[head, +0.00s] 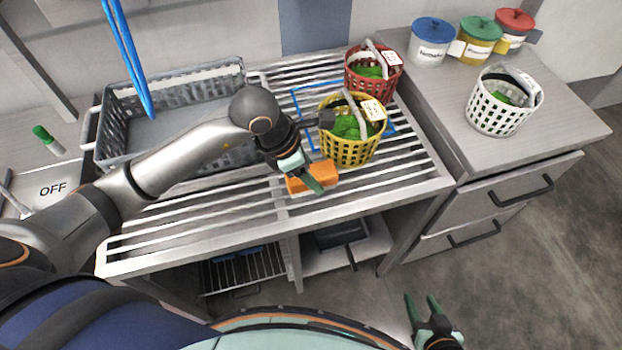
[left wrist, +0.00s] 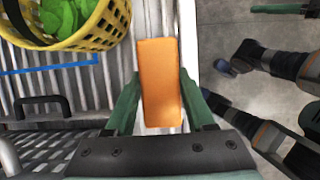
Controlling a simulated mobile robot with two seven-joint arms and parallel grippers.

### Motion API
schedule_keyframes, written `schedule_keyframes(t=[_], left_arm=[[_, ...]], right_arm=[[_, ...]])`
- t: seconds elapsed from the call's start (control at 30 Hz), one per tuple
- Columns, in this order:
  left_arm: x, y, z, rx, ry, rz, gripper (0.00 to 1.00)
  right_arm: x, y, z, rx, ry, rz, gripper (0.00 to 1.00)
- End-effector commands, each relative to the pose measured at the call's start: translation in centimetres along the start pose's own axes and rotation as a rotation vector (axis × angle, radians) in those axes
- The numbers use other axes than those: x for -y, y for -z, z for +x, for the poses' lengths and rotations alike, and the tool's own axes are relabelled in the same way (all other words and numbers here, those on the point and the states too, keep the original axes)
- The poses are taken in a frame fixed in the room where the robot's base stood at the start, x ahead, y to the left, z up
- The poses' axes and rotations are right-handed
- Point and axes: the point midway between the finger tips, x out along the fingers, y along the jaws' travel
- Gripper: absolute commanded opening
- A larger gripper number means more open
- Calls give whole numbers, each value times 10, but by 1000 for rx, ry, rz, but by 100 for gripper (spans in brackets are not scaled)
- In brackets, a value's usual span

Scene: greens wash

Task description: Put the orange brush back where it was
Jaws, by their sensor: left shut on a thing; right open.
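The orange brush (head: 323,171) is a block with a pale lower edge, at the front of the slatted metal rack (head: 210,222), just in front of the yellow basket. My left gripper (head: 309,177) is shut on it, with one green finger over its near side. In the left wrist view the brush (left wrist: 160,75) lies lengthwise between the two green fingers of my left gripper (left wrist: 160,100). I cannot tell whether the brush touches the slats. My right gripper (head: 423,310) is open and empty, low in front of the rack.
A yellow basket (head: 345,155) of greens stands within a blue outline (head: 310,140); a red basket (head: 370,85) is behind it. A grey crate (head: 122,150) is at left. The right counter holds a white basket (head: 490,115) and lidded tubs (head: 431,52). The front slats are clear.

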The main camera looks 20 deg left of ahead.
Motion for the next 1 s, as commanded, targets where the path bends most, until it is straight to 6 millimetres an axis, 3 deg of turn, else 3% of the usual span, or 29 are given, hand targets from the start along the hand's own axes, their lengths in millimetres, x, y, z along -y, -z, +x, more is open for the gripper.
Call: schedule_keyframes(t=[0.3,0.67,0.7,0.93,1.0], left_arm=[[-5,12,32,-1,2,-2,0],[-6,15,38,0,-1,1,0],[-5,14,37,0,-1,1,58],[-5,14,36,0,0,0,84],[-5,14,36,0,0,0,84]], right_arm=[[0,3,-3,0,0,0,50],[0,0,0,1,0,0,50],[0,1,-1,1,0,0,50],[0,1,-1,1,0,0,50],[0,1,-1,1,0,0,50]])
